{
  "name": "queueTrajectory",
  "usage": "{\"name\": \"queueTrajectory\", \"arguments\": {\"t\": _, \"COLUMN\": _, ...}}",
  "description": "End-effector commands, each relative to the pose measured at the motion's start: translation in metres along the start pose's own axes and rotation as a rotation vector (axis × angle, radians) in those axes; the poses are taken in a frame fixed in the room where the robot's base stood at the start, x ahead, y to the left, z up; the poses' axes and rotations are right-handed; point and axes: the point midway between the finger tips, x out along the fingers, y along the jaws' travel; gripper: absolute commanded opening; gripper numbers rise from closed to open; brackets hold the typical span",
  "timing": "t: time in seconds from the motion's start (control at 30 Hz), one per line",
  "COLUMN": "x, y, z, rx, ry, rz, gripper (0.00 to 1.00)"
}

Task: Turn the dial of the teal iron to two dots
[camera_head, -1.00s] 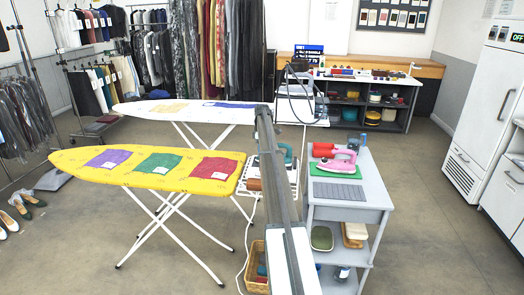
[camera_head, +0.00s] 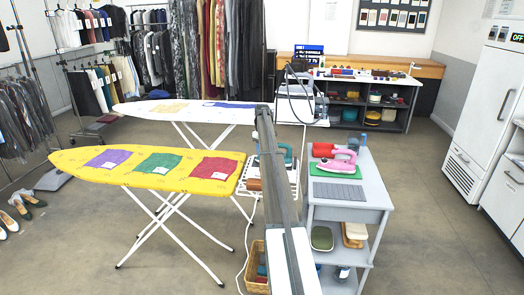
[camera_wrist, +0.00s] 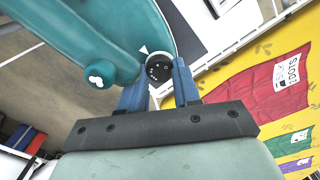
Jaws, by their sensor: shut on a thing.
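The teal iron (camera_wrist: 90,35) fills the upper left of the wrist view. Its round black dial (camera_wrist: 160,68) has small white marks, and a white triangular pointer (camera_wrist: 143,49) is at the dial's edge. I cannot read which mark lines up with the pointer. My gripper (camera_wrist: 160,82) has its two blue fingers on either side of the dial, shut on it. In the head view the teal iron (camera_head: 286,149) is on a white rack at the end of the yellow board, partly hidden by my arm, which also hides the gripper.
The yellow ironing board (camera_head: 75,160) carries purple, green and red cloths; the red cloth (camera_wrist: 262,95) has a label ending in "DOTS" in the wrist view. A grey cart (camera_head: 370,185) on the right holds a pink iron (camera_head: 338,164). A white ironing board (camera_head: 140,109) stands behind.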

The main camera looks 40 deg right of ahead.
Motion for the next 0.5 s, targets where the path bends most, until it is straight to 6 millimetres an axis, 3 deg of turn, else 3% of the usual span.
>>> {"name": "queueTrajectory", "arguments": {"t": 0.5, "x": 0.0003, "y": 0.0004, "z": 0.0004, "rx": 0.036, "ry": -0.001, "rz": 0.000, "gripper": 0.01}}
